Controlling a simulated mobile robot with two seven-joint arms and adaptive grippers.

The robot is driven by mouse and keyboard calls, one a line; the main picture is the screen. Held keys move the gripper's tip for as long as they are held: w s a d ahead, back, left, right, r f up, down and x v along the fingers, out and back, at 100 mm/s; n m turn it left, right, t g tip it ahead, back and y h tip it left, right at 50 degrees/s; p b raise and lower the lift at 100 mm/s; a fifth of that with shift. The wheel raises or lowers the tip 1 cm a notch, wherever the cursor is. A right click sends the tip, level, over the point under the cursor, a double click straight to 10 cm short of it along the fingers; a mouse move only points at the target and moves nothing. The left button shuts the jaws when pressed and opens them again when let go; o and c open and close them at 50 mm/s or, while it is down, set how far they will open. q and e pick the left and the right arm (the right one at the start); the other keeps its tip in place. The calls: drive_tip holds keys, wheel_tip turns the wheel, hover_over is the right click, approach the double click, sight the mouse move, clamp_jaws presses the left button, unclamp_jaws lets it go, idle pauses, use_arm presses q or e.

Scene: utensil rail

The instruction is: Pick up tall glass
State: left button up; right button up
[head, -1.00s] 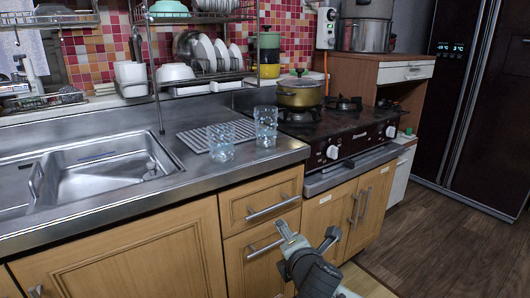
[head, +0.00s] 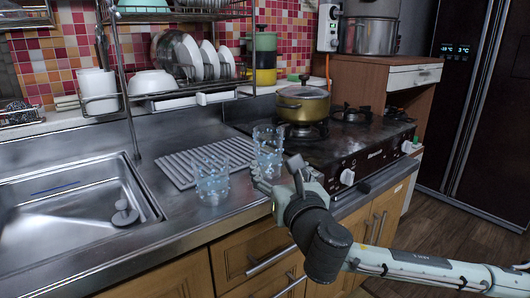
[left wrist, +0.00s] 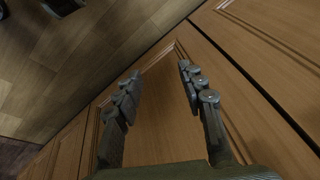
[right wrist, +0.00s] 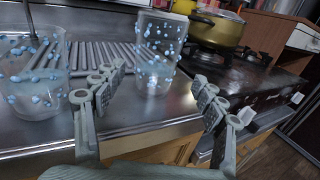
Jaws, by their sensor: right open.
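The tall glass (head: 268,150), clear with blue dots, stands upright on the steel counter at the right end of the drying rack. A shorter clear dotted glass (head: 212,183) stands to its left, nearer the counter's front. My right gripper (head: 279,182) is open and empty, just in front of the tall glass. In the right wrist view the tall glass (right wrist: 157,55) is beyond and between the open fingers (right wrist: 160,95), and the short glass (right wrist: 36,75) is left of them. My left gripper (left wrist: 155,80) is open and empty, facing a wooden cabinet front; it is outside the head view.
A gas stove (head: 350,145) with a gold pot (head: 302,103) lies right of the glasses. A ridged rack (head: 190,165) lies behind them. The sink (head: 65,215) is at left. A dish shelf (head: 180,95) hangs above the counter.

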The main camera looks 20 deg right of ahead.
sight(272, 161)
drive_tip(key=shift+w, duration=0.5)
drive_tip(key=shift+w+r, duration=0.1)
drive_tip(key=shift+w, duration=0.7)
drive_tip(key=w, duration=0.3)
drive_tip(key=shift+w, duration=0.3)
drive_tip(key=shift+w+f, duration=0.2)
drive_tip(key=shift+w, duration=0.1)
use_arm(q)
drive_tip(key=shift+s+f, duration=0.7)
drive_tip(key=shift+f, duration=0.2)
use_arm(e)
drive_tip(key=shift+c, duration=0.2)
drive_tip(key=c, duration=1.4)
use_arm(q)
drive_tip(key=shift+p, duration=0.3)
use_arm(e)
drive_tip(key=shift+r, duration=0.1)
